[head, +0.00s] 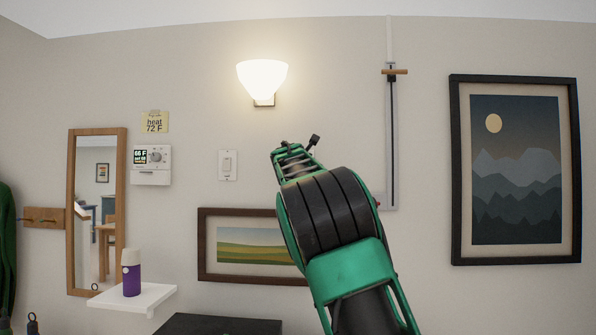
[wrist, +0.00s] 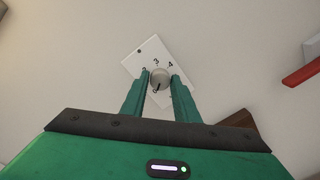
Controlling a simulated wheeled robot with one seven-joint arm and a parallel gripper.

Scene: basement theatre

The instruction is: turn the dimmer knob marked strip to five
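The dimmer knob (wrist: 160,77) is a small round grey knob on a white plate (wrist: 146,50), which looks tilted in the wrist view. Digits 2, 3 and 4 show along its upper side; a dark mark is at the knob's lower edge. The rest of the scale and any word naming the knob are hidden or too small to read. My gripper (wrist: 160,76) has its two green fingers on either side of the knob, with the knob filling the narrow gap.
A framed landscape (head: 250,247) hangs low behind my arm. A vertical rail with a wooden handle (head: 395,71) is to the right. A light switch (head: 228,165), a thermostat (head: 151,165) and a lit lamp (head: 262,78) are on the wall. A shelf (head: 125,297) holds a purple bottle (head: 131,273).

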